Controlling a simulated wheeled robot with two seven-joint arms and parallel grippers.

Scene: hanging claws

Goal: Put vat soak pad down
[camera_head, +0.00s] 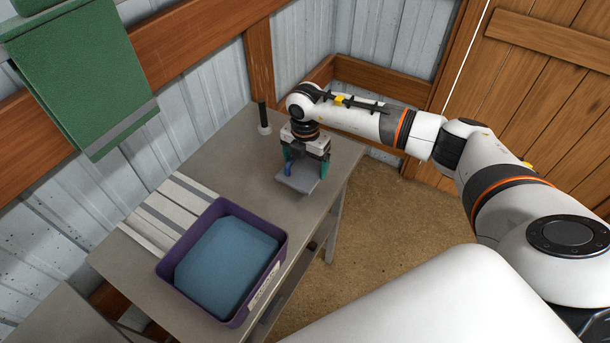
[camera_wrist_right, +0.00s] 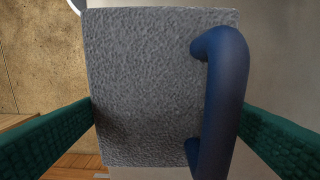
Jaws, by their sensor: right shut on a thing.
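The soak pad (camera_head: 299,178) is a grey, rough-faced block with a blue handle. My right gripper (camera_head: 306,163) is shut on it at the far right end of the table, with the fingers pointing down. In the right wrist view the pad (camera_wrist_right: 145,85) lies between the green fingers, with the blue handle (camera_wrist_right: 222,100) on its right side. I cannot tell whether the pad touches the tabletop or hangs just above it. The purple vat (camera_head: 283,252), with blue inside, stands at the near end of the table. My left gripper is out of view.
The grey table (camera_head: 228,163) is clear between the vat and the pad. A pale slatted board (camera_head: 165,213) lies behind the vat. A green cloth (camera_head: 85,75) hangs at upper left.

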